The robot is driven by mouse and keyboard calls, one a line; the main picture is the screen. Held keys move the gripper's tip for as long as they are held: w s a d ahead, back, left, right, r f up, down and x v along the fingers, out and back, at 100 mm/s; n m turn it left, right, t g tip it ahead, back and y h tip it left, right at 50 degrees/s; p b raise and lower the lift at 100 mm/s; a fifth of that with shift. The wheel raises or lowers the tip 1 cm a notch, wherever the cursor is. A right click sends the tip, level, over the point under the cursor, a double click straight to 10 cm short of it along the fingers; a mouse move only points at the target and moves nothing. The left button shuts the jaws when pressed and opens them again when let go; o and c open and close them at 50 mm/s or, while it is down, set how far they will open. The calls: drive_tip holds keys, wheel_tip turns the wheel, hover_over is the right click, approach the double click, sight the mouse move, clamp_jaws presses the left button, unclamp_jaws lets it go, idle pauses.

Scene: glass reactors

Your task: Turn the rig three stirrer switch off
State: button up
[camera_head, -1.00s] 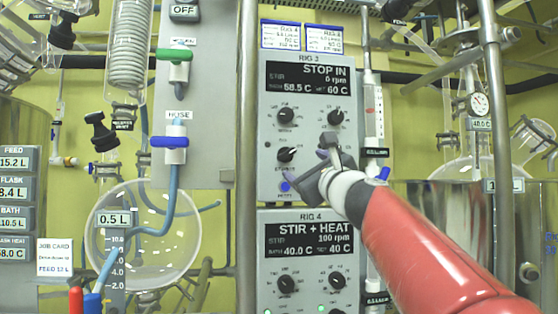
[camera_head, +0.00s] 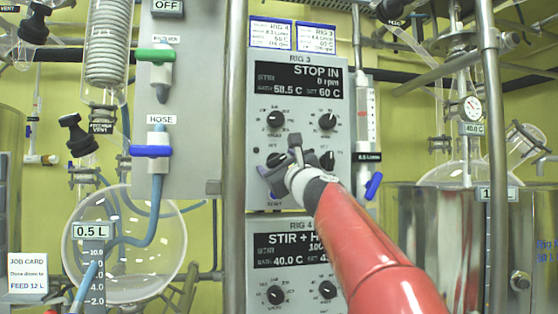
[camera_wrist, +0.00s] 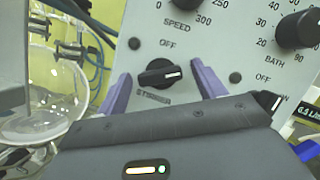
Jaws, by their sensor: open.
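The rig three panel (camera_head: 298,105) is a grey box with a black display reading STOP IN, 0 rpm, 58.5 C and SET 60 C. The stirrer switch (camera_wrist: 160,73) is a black knob with a white mark in the wrist view, with OFF printed above it and STIRRER below. Its mark points to the right, away from OFF. My gripper (camera_wrist: 161,85) is open, with its purple fingers on either side of the stirrer knob. I cannot tell whether they touch it. In the head view my gripper (camera_head: 281,162) hides most of that knob.
Speed (camera_head: 275,119) and bath (camera_head: 327,121) knobs sit above, and another knob (camera_head: 327,159) sits to the right. The rig four panel (camera_head: 297,250) is below. A metal pole (camera_head: 234,160) and a glass flask (camera_head: 125,243) stand left. A steel vessel (camera_head: 435,245) stands right.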

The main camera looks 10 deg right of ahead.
drive_tip(key=shift+c, duration=0.4)
drive_tip(key=c, duration=0.9)
drive_tip(key=shift+n, duration=0.4)
drive_tip(key=n+p, duration=0.1)
drive_tip(key=n, duration=0.1)
drive_tip(key=n+g+y, duration=0.1)
drive_tip(key=n, duration=0.1)
drive_tip(key=n+g+y+p, duration=0.1)
drive_tip(key=n, duration=0.1)
drive_tip(key=shift+d+r+p, duration=0.15)
drive_tip(key=shift+r+p, duration=0.1)
drive_tip(key=shift+p, duration=0.05)
drive_tip(key=n, duration=0.2)
drive_tip(key=n+g, duration=0.1)
drive_tip(key=shift+n+g+y+p, duration=0.3)
drive_tip(key=shift+n, duration=0.1)
drive_tip(key=shift+n+g, duration=0.6)
drive_tip(key=shift+n, duration=0.9)
